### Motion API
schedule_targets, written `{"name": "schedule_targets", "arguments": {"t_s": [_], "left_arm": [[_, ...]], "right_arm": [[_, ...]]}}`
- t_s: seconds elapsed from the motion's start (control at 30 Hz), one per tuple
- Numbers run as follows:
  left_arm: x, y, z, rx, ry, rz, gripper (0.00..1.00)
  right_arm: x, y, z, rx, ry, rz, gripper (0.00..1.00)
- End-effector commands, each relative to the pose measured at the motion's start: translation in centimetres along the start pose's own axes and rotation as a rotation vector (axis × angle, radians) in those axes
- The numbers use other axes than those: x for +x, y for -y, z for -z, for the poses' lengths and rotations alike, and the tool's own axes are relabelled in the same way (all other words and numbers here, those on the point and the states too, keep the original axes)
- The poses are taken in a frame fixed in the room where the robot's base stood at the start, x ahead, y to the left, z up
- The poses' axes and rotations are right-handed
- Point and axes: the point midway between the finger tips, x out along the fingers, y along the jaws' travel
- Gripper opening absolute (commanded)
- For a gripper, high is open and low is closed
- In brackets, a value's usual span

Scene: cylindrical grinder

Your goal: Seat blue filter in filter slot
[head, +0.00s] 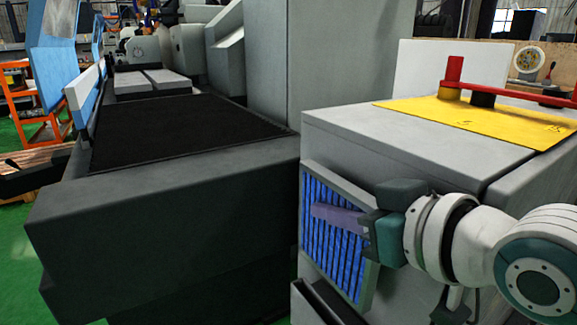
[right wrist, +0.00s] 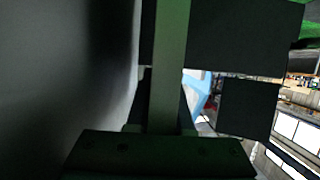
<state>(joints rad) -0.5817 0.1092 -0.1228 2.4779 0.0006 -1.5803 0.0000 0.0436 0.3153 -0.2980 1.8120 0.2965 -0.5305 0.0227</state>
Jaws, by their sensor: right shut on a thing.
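The blue filter (head: 345,268), with pleated blue strips in a grey frame, stands upright at the left face of the grey cabinet (head: 400,140). A purple bar (head: 335,216) crosses its front. My right gripper (head: 368,224) is shut on the filter at the right end of this bar. In the right wrist view a grey-green bar (right wrist: 168,70) runs between the dark fingers. The filter slot's opening is not clearly visible, being hidden behind the filter. I cannot tell whether the filter is inside it or just before it. My left gripper is not in view.
A dark grey machine bed (head: 170,190) fills the left, close beside the filter with a narrow gap. A dark ledge (head: 325,300) lies below the filter. A yellow plate (head: 480,118) with a red bar (head: 515,92) lies on the cabinet top.

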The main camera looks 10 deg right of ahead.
Motion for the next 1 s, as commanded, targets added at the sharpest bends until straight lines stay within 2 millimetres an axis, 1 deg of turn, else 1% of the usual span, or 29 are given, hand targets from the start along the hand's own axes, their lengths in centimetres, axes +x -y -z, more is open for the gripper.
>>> {"name": "schedule_targets", "arguments": {"t_s": [0.03,0.1,0.43,0.6,1.0], "left_arm": [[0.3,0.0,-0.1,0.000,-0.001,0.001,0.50],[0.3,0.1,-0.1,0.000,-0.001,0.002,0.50],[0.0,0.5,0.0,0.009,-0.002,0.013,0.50],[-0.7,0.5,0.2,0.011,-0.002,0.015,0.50],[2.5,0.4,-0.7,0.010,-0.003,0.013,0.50]], "right_arm": [[0.1,0.0,-0.6,0.000,-0.001,0.002,0.00],[0.1,0.0,-0.7,0.001,-0.001,0.003,0.00],[0.1,0.0,-0.5,0.001,-0.001,0.002,0.00],[0.0,-0.1,-0.4,0.001,0.000,0.002,0.00],[1.5,0.0,-4.5,0.000,0.001,0.002,0.00]]}}
